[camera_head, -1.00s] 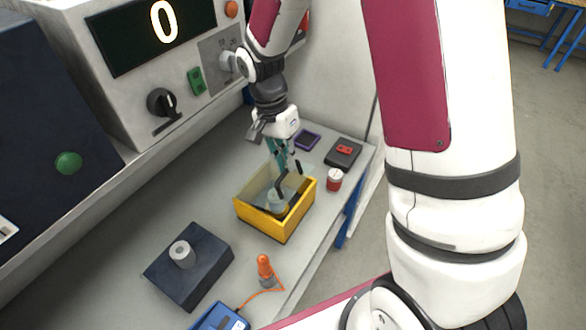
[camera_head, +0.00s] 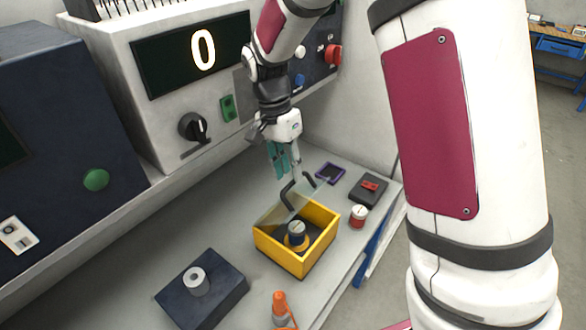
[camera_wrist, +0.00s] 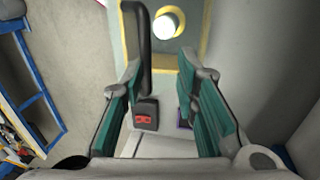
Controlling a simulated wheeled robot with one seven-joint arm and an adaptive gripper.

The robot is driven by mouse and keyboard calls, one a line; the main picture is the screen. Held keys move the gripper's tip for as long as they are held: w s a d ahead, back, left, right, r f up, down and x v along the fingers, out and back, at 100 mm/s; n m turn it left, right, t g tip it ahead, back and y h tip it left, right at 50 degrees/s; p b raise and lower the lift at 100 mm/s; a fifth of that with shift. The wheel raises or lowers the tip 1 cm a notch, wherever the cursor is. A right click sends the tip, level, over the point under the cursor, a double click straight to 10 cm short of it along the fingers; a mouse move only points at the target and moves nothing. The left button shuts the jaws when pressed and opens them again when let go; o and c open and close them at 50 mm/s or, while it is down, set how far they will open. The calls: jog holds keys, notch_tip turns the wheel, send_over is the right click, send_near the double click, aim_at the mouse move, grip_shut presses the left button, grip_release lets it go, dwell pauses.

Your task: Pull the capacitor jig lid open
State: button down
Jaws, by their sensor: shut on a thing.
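The capacitor jig is a yellow open-topped box (camera_head: 283,259) on the bench. Its see-through lid (camera_head: 273,214) stands tilted up at the box's left and back side. A black bent handle (camera_head: 284,192) is on the lid, and it also shows in the wrist view (camera_wrist: 135,38) beside the left finger. My gripper (camera_head: 288,174) is above the back of the box, its teal fingers shut on the handle; the exact contact is hard to see. Inside the box, a dark capacitor with a pale top (camera_head: 297,230) stands upright in a yellow ring.
A dark block with a pale ring (camera_head: 197,281) is at front left, and an orange-capped tool (camera_head: 280,306) is near the front edge. A red-white can (camera_head: 358,215), a black box (camera_head: 369,189) and a purple-framed item (camera_head: 330,173) are at right. A control panel (camera_head: 180,90) rises behind.

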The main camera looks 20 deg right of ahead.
jog(key=shift+w+a+f, duration=0.35)
jog(key=shift+a+f, duration=0.2)
jog(key=shift+f, duration=0.1)
jog(key=c, duration=1.5)
grip_release()
jog(key=shift+w, duration=0.1)
jog(key=shift+c, duration=0.7)
jog(key=shift+r, duration=0.15)
jog(key=shift+r, duration=0.35)
jog(key=shift+c, duration=0.2)
jog(key=d+v, duration=0.1)
jog(key=v, duration=1)
jog(key=shift+a+r, duration=0.2)
jog(key=shift+a, duration=0.05)
